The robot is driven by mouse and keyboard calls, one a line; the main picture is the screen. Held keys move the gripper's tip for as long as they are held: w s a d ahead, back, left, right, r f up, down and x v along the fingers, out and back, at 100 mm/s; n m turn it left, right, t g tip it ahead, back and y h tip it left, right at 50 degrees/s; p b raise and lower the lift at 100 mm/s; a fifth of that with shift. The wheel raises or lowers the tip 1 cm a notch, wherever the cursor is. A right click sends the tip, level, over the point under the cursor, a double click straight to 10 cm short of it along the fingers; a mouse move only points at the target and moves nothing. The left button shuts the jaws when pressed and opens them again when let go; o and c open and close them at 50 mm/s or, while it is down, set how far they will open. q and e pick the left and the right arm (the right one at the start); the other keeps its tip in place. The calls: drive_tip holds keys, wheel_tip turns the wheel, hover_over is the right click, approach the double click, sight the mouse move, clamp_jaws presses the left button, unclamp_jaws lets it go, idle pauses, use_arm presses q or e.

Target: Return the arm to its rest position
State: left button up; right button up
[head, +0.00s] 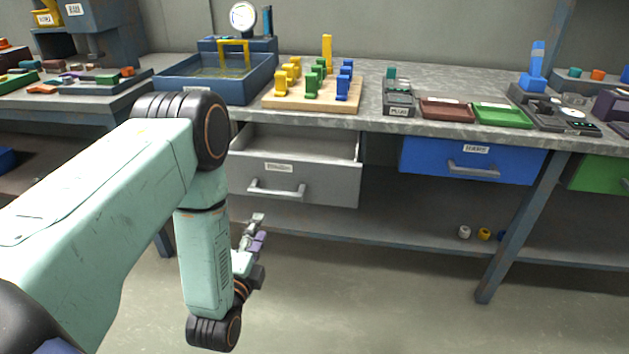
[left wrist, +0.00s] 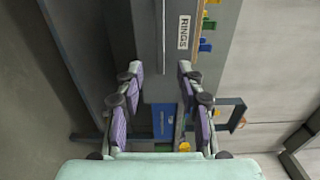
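My left arm comes in from the left of the head view and bends down in front of the bench. My left gripper (head: 257,238) hangs below and in front of the pulled-out grey drawer (head: 320,188), apart from its handle (head: 277,189). In the left wrist view the two purple-padded fingers of my left gripper (left wrist: 158,72) are spread, with nothing held between them. The drawer's label, RINGS (left wrist: 184,32), shows beyond the fingertips. The visible inside of the drawer looks empty. My right gripper is not in view.
The bench top (head: 383,120) carries a blue tray (head: 200,88), a wooden peg board (head: 300,103) with colored pieces, and small brown and green trays (head: 500,117). A blue drawer (head: 430,158) is at the right. A bench leg (head: 520,225) stands right; the floor in front is clear.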

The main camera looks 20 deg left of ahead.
use_arm(q)
drive_tip(key=s+d+f+n+g+h, duration=0.2)
drive_tip(key=s+d+f+n+g, duration=0.1)
drive_tip(key=s+f+n+g, duration=0.3)
drive_tip(key=s+d+f+n+g+h, duration=0.1)
drive_tip(key=s+d+f+n+g, duration=0.25)
drive_tip(key=s+f+n, duration=0.35)
drive_tip(key=s+d+r+n+g+p, duration=0.1)
drive_tip(key=s+g, duration=0.3)
drive_tip(key=s, duration=0.4)
drive_tip(key=s+d+n+g+h+p, duration=0.1)
drive_tip(key=s+d+g+p, duration=0.1)
drive_tip(key=s, duration=0.7)
drive_tip(key=shift+s+d+r+n+g, duration=0.15)
drive_tip(key=shift+d+r+n+g, duration=0.2)
drive_tip(key=shift+d+g, duration=0.5)
drive_tip(key=shift+a+p, duration=0.15)
drive_tip(key=shift+p, duration=0.15)
